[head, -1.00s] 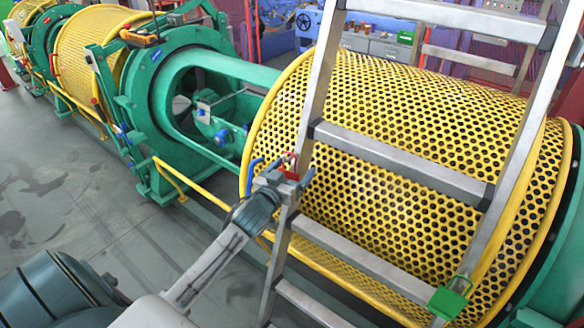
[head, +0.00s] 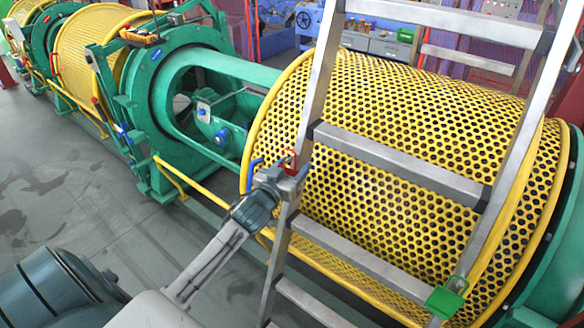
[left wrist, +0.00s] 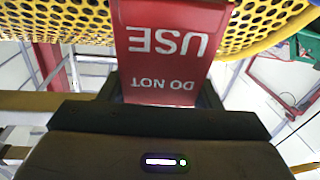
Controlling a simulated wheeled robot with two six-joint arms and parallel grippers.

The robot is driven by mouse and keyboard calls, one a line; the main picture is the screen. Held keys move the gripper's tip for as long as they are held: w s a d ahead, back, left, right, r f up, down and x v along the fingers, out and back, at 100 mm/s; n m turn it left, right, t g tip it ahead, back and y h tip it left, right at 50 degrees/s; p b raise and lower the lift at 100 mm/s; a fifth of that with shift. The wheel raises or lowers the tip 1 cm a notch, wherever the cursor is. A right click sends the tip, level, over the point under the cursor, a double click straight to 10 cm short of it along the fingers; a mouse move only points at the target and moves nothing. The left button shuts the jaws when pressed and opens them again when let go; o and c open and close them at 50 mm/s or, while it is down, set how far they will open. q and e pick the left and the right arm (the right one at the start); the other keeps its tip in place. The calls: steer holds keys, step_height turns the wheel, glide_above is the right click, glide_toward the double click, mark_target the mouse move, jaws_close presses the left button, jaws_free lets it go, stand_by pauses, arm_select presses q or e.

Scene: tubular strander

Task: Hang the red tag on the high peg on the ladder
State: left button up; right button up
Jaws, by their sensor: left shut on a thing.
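The red tag (left wrist: 168,45) with white "DO NOT USE" lettering is held between the fingers of my left gripper (left wrist: 160,98) and appears upside down in the left wrist view. In the head view, my left gripper (head: 281,178) is shut on it, beside the left rail of the ladder (head: 315,95). Only the tag's red loop (head: 290,157) shows above the fingers there. I cannot make out the high peg or whether the loop touches the rail. My right gripper is not in view.
A green tag (head: 447,298) is low on the ladder's right side. A yellow perforated drum (head: 390,110) stands close behind the ladder. A blue loop (head: 254,170) shows just left of my gripper. Grey floor (head: 60,190) is open at the left.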

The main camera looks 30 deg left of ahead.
mark_target(287, 168)
arm_select(q)
steer(key=shift+r+p, duration=0.35)
steer(key=shift+r, duration=0.3)
steer(key=shift+f, duration=0.1)
steer(key=shift+s, duration=0.25)
steer(key=shift+s+a+b, duration=0.15)
steer(key=shift+s+b, duration=0.15)
steer(key=shift+s, duration=1)
steer(key=shift+s+a+b, duration=0.2)
steer(key=shift+s+b, duration=0.75)
steer(key=shift+s, duration=2)
